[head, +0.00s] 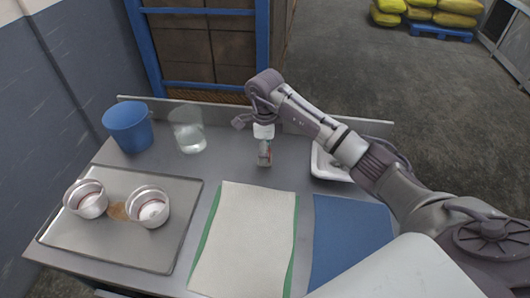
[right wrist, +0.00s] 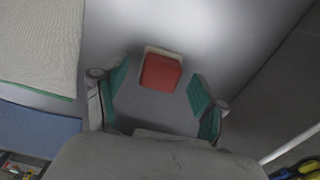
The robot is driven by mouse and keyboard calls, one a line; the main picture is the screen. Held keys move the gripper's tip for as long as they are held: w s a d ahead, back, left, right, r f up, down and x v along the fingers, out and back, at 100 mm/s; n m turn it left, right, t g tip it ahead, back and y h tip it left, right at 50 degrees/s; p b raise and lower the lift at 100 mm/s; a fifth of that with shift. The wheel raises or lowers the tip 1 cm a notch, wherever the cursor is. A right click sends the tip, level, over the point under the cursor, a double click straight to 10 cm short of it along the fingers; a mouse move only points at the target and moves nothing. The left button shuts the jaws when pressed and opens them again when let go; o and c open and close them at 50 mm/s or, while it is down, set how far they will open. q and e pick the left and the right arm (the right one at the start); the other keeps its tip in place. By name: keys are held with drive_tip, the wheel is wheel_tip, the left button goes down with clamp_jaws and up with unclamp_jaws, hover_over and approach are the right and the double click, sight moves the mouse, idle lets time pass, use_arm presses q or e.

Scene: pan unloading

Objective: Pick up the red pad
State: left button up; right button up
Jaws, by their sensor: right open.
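The red pad (right wrist: 161,72) is a small rounded red block on a pale base, on the grey table in the right wrist view. My right gripper (right wrist: 157,90) is open, its teal-lined fingers on either side of the pad's near end in that view. Nothing is gripped, and I cannot tell the height gap. In the head view my right gripper hangs over the back middle of the table. A small pale thing with a reddish mark (head: 264,154) shows just below it; I cannot tell whether it is the pad. My left gripper is not in view.
A tray (head: 116,248) holds two metal cups at left. A blue bucket (head: 127,128) and a clear container (head: 189,139) stand behind it. A pale cloth (head: 246,240) and blue mat (head: 350,235) lie in front. A white tray (head: 322,164) is partly behind my arm.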

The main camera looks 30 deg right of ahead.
drive_tip(key=shift+f, duration=0.5)
drive_tip(key=c, duration=1.2)
drive_tip(key=shift+r, duration=0.15)
drive_tip(key=shift+w+r+b, duration=0.1)
drive_tip(key=shift+r+b, duration=0.25)
drive_tip(key=shift+r, duration=0.2)
wheel_tip(320, 180, up, 3)
drive_tip(key=shift+f+b, duration=0.1)
drive_tip(key=shift+b, duration=0.5)
drive_tip(key=s+r, duration=0.2)
drive_tip(key=s, duration=0.2)
drive_tip(key=s+r+b, duration=0.1)
drive_tip(key=s+r, duration=0.1)
drive_tip(key=s, duration=0.2)
drive_tip(key=s+r, duration=0.3)
drive_tip(key=s, duration=0.1)
drive_tip(key=shift+w, duration=0.1)
